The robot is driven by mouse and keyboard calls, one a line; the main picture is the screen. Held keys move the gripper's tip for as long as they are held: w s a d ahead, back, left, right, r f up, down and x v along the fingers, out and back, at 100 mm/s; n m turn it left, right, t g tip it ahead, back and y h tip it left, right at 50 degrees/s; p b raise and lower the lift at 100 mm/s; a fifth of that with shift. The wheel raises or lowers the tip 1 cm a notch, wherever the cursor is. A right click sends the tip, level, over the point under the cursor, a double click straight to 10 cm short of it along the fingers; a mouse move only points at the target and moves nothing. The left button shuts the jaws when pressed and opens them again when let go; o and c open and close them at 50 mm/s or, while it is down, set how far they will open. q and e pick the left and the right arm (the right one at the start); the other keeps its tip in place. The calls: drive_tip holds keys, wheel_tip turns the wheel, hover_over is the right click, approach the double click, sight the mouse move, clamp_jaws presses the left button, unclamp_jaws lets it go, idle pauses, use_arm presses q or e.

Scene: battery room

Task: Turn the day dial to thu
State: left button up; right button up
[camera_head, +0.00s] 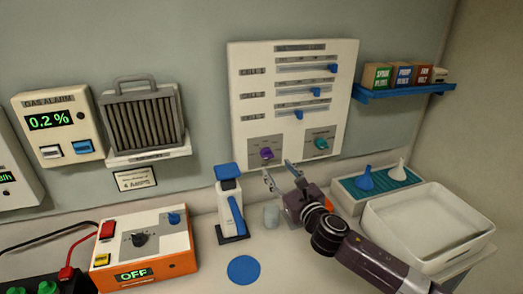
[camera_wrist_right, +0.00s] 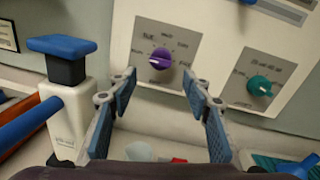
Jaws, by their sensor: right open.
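A purple dial (camera_head: 267,153) sits on a grey plate at the lower left of the white wall panel (camera_head: 242,98). A teal dial (camera_head: 320,143) sits on another grey plate to its right. Small words ring the purple dial in the right wrist view (camera_wrist_right: 161,57); they are too blurred to read surely, so I cannot confirm which is the day dial. The teal dial shows there too (camera_wrist_right: 259,85). My right gripper (camera_head: 278,172) is open and empty, just below the purple dial. In the wrist view its fingertips (camera_wrist_right: 157,78) stand either side below that dial, apart from it. My left gripper is out of view.
A white and blue dispenser (camera_head: 229,203) stands left of my right gripper. An orange box (camera_head: 145,245) with a black knob is further left. A white tray (camera_head: 425,252) and a blue shelf (camera_head: 405,93) are at right. Blue sliders (camera_head: 333,68) are above the dials.

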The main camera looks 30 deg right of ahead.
sight(269, 157)
drive_tip(key=w, duration=0.1)
drive_tip(key=w+p, duration=0.1)
drive_tip(key=w, duration=0.1)
drive_tip(key=w+r, duration=0.1)
drive_tip(key=shift+w+d+r+p, duration=0.1)
drive_tip(key=shift+w+d+p, duration=0.05)
drive_tip(key=shift+d+p, duration=0.2)
drive_tip(key=shift+w+d+f, duration=0.1)
drive_tip(key=shift+w+f, duration=0.05)
drive_tip(key=shift+w, duration=0.35)
drive_tip(key=shift+w+d+f, duration=0.1)
drive_tip(key=shift+w, duration=0.4)
drive_tip(key=shift+w+r, duration=0.1)
drive_tip(key=shift+w, duration=0.15)
drive_tip(key=shift+c, duration=0.8)
drive_tip(key=c, duration=1)
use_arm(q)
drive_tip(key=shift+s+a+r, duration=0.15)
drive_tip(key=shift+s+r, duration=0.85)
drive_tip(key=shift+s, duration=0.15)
use_arm(e)
drive_tip(key=shift+o, duration=0.2)
